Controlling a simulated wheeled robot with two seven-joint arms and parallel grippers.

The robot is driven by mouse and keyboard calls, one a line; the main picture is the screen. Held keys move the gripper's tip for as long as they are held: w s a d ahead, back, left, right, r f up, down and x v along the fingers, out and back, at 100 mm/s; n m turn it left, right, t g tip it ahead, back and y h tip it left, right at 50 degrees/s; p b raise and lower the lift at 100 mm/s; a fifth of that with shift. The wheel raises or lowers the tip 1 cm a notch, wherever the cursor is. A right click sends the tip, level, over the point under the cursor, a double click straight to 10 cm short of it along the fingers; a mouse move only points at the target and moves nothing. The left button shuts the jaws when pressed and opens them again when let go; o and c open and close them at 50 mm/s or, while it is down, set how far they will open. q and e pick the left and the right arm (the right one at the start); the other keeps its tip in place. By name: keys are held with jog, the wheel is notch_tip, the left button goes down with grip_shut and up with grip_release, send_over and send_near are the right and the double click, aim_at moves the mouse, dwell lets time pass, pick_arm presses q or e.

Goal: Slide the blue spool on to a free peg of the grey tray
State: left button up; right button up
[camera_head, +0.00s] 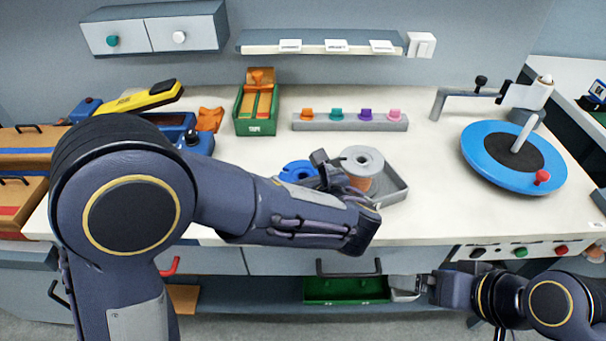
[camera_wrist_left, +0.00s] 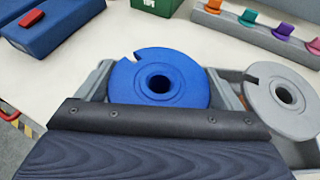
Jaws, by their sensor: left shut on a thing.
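The blue spool (camera_head: 298,171) has a round flange with a small notch and a dark centre hole. It also shows in the left wrist view (camera_wrist_left: 158,62), nearly flat between the two fingers of my left gripper (camera_wrist_left: 160,88), which is shut on it. In the head view my left arm hides much of the spool and tray. The grey tray (camera_head: 397,191) lies on the worktop and carries a grey spool (camera_head: 361,158) above orange. The blue spool is at the tray's left side; its height and any peg below are hidden. My right gripper (camera_head: 421,284) is low at the bench front, its jaw opening unclear.
A grey rail with coloured knobs (camera_head: 350,124) and a green box (camera_head: 254,117) stand behind. A blue turntable (camera_head: 479,152) with a crank is at the right. Blue and yellow tools (camera_head: 147,99) are at the left. The worktop between tray and turntable is clear.

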pick_arm(q)
jog(key=shift+f, duration=0.1)
dwell(0.4)
jog(key=shift+f, duration=0.1)
jog(key=o, duration=1.3)
jog(key=shift+f, duration=0.1)
jog(key=shift+s, duration=0.1)
jog(key=v, duration=0.7)
jog(key=shift+s+d+r, duration=0.2)
jog(key=shift+s, duration=0.05)
